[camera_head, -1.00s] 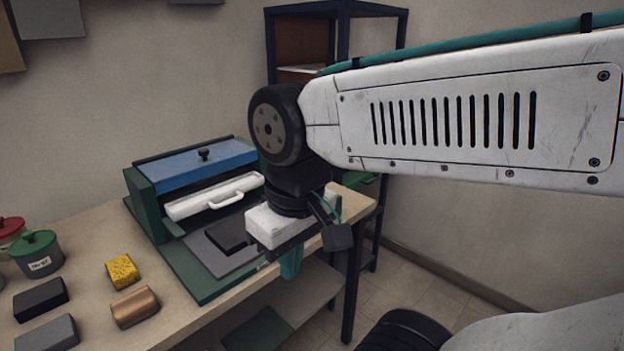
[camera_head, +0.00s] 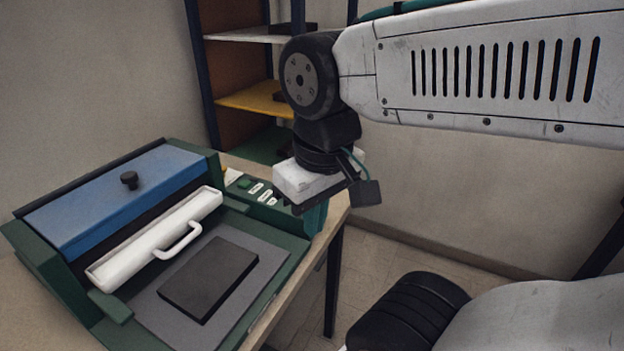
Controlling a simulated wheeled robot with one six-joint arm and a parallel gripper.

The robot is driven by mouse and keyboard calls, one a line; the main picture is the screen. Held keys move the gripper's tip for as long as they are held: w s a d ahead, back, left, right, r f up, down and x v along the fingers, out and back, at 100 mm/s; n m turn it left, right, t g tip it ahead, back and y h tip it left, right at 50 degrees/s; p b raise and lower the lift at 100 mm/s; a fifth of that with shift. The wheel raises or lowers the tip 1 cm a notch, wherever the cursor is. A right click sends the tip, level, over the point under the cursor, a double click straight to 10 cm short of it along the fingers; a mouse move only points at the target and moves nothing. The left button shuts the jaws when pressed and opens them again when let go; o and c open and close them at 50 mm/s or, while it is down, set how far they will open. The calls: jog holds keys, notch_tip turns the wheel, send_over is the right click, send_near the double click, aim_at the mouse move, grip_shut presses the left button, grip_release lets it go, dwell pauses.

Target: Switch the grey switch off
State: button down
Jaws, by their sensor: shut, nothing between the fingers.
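A green machine (camera_head: 285,236) stands on the table, with a control panel (camera_head: 240,190) at its back right. The panel carries small green and pale parts, including several white labels or switches (camera_head: 257,189). I cannot pick out a grey switch among them; they are too small, and my gripper covers the panel's right end. The fingers are shut and empty. I cannot tell whether they touch the panel.
The machine has a blue lid (camera_head: 120,200) with a black knob, a white bar with a handle (camera_head: 160,240), and a dark block (camera_head: 208,280) on its grey plate. A shelf unit (camera_head: 240,50) stands behind.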

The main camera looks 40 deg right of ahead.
jog(key=shift+w, duration=0.1)
jog(key=w+d+m+g, duration=0.1)
jog(key=w+d+m, duration=0.5)
jog(key=w, duration=0.5)
jog(key=w+d+m+g, duration=0.2)
jog(key=w+d+m, duration=0.5)
jog(key=w, duration=0.4)
jog(key=shift+d+r+m+h, duration=0.2)
jog(key=shift+r+m+h, duration=0.1)
jog(key=shift+m, duration=0.2)
jog(key=shift+w, duration=0.1)
jog(key=f, duration=0.4)
jog(key=s+f, duration=0.1)
jog(key=f, duration=0.4)
jog(key=s+f, duration=0.1)
jog(key=f, duration=0.3)
jog(key=shift+s+d+f, duration=0.15)
jog(key=shift+d+f, duration=0.25)
